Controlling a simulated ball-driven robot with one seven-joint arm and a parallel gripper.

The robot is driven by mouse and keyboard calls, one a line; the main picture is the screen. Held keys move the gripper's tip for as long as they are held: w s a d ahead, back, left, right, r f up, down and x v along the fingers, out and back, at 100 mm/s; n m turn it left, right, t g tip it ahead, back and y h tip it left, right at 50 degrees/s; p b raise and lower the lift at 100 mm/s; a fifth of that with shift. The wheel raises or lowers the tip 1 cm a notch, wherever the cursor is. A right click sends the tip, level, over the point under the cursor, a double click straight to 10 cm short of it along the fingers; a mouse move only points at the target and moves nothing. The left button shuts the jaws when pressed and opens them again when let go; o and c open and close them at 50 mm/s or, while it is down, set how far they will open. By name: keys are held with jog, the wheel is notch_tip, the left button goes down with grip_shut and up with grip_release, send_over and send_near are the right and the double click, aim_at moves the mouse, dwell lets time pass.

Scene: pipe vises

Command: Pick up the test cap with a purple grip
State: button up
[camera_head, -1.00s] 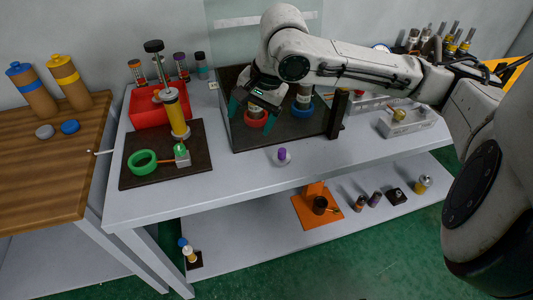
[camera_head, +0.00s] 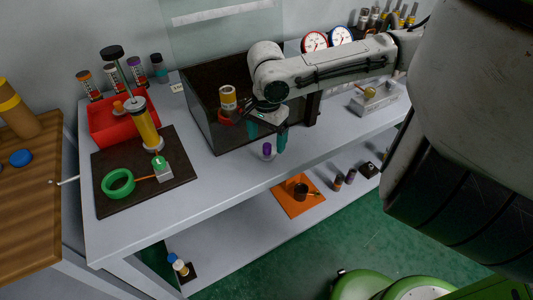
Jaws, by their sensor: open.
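The test cap with a purple grip (camera_head: 267,150) stands upright near the front edge of the grey table, in front of the dark open box. Its lower part is pale and its top is purple. My gripper (camera_head: 267,136) has teal fingers and is open, pointing down around or just above the cap. One finger shows to the right of the cap and the other farther back to its left. I cannot tell whether either finger touches the cap.
The dark box (camera_head: 205,112) with a yellow-and-red part stands behind my gripper. A dark mat (camera_head: 108,195) holds a pump, and a green ring (camera_head: 117,183) lies on it. A red bin (camera_head: 100,125) is at the back left. The lower shelf holds an orange plate (camera_head: 290,205).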

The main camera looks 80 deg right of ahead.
aim_at(267, 145)
notch_tip(267, 145, down, 4)
jog(key=shift+a+f, duration=0.15)
jog(key=shift+s, duration=0.1)
jog(key=c, duration=1.2)
